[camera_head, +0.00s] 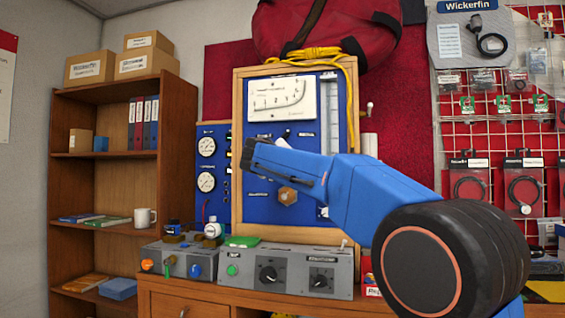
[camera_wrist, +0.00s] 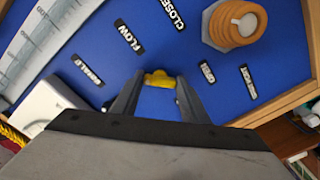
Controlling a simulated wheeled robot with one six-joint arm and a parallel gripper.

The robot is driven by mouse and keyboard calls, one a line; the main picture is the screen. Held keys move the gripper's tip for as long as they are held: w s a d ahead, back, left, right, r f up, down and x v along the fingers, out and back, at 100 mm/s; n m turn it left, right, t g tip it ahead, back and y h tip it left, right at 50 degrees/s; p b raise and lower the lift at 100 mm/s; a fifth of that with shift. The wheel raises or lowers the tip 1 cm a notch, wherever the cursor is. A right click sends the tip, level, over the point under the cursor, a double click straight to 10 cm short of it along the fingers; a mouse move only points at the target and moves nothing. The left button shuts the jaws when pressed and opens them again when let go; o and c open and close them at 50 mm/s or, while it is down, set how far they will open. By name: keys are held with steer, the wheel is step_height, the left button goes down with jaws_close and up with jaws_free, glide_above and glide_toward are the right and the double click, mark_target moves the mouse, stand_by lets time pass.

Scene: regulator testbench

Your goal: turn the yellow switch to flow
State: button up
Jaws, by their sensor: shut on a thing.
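The yellow switch (camera_wrist: 158,75) sits on the blue panel (camera_wrist: 195,105) in the wrist view, between my two fingertips. My gripper (camera_wrist: 158,84) is shut on it. The "FLOW" label (camera_wrist: 130,37) lies above and left of the switch, and the "CLOSED" label (camera_wrist: 172,14) lies farther up. Which label the switch points at, I cannot tell. In the head view my gripper (camera_head: 249,154) is at the blue panel (camera_head: 262,212), below the white slanted gauge (camera_head: 282,98). The switch is hidden there.
An orange-brown hexagonal fitting (camera_wrist: 236,26) sticks out of the panel at the upper right of the wrist view; it also shows in the head view (camera_head: 287,196). A wooden frame (camera_head: 237,110) edges the panel. Grey control boxes (camera_head: 300,272) stand on the bench below.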

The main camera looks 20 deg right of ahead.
steer(key=shift+f, duration=0.1)
stand_by(0.4)
steer(key=o, duration=1.1)
steer(key=shift+c, duration=0.2)
steer(key=shift+s, duration=0.1)
steer(key=v, duration=1.7)
steer(key=shift+a, duration=0.15)
